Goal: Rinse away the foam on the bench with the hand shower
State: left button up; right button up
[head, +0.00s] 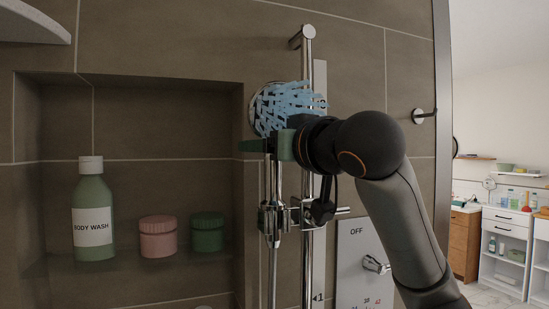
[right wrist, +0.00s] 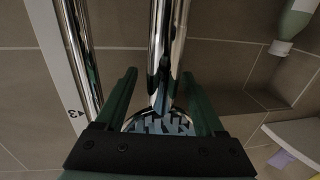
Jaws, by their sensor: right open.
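The chrome hand shower (head: 257,108) is at the wall rail, its round head facing out with light blue streaks across its front. Its handle runs down toward the slider bracket (head: 268,220). My right gripper (head: 262,146) is at the handle just below the head. In the right wrist view its green fingers (right wrist: 160,76) stand apart on either side of the chrome handle (right wrist: 162,45), with gaps visible, so it is open. The blue streaks also show near the palm there. The bench and foam are not in view. My left gripper is not in view.
A vertical chrome rail (head: 307,80) stands behind the shower. A wall niche at left holds a body wash bottle (head: 93,215), a pink jar (head: 158,238) and a green jar (head: 207,233).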

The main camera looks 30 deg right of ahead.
jog(key=shift+w, duration=0.5)
grip_shut()
jog(key=shift+s+r, duration=0.1)
dwell(1.0)
